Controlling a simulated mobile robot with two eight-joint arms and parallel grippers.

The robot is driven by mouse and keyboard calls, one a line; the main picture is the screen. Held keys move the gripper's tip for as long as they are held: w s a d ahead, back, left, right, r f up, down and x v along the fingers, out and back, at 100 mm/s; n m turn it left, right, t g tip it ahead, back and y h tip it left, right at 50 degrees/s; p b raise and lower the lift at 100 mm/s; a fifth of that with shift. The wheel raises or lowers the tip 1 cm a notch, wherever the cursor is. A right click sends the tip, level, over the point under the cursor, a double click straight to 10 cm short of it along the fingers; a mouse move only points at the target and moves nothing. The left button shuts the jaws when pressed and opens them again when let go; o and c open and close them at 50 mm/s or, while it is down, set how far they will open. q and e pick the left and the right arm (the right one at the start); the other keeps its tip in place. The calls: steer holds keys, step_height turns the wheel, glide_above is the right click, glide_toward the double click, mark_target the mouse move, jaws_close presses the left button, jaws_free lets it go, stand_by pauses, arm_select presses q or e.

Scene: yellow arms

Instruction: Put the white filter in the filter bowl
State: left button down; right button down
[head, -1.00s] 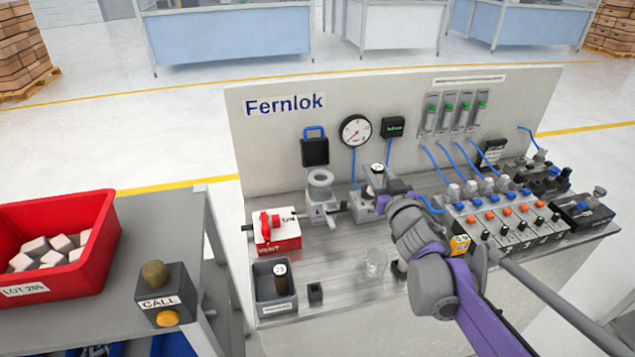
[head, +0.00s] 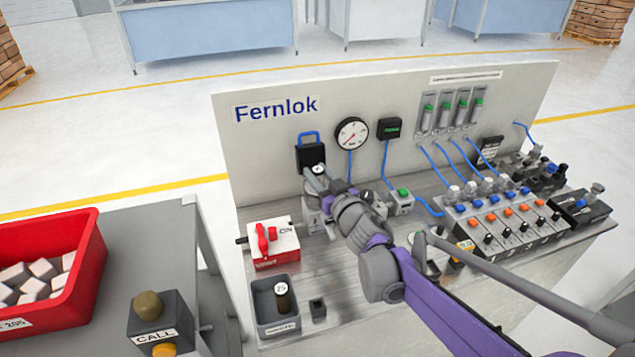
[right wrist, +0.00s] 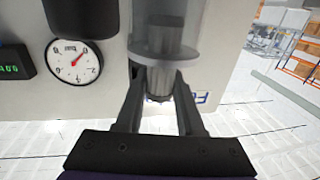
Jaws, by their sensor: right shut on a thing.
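My right gripper (head: 312,178) is shut on a small cylinder with a white, marked top, which I take to be the white filter (head: 319,169). It is held upright over the grey ring-topped housing (head: 314,218) at the back left of the bench. In the right wrist view, upside down, the gripper (right wrist: 158,88) grips the grey-looking cylinder. It lines up with a translucent bowl (right wrist: 149,42), through which a dark cylindrical shape shows. I cannot tell how deep the filter is in the bowl. My left gripper is not in view.
A red-and-white vent box (head: 273,246) stands left of the housing. In front, a grey bin (head: 262,312) holds a dark cylinder marked 25 (head: 281,298). The gauge (head: 351,134) and back panel (head: 260,150) stand behind. A valve row (head: 508,212) is at right.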

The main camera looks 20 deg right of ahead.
step_height(320, 180, down, 2)
steer(key=shift+f, duration=0.2)
steer(key=shift+s+f+b, duration=0.15)
steer(key=shift+f+b, duration=0.45)
steer(key=shift+b, duration=0.1)
steer(key=c, duration=0.5)
jaws_free()
steer(key=shift+c, duration=0.2)
steer(key=shift+s+r+p, duration=0.15)
steer(key=shift+r+p, duration=0.55)
steer(key=v, duration=1.1)
steer(key=shift+s+d, duration=0.1)
steer(key=shift+s, duration=0.1)
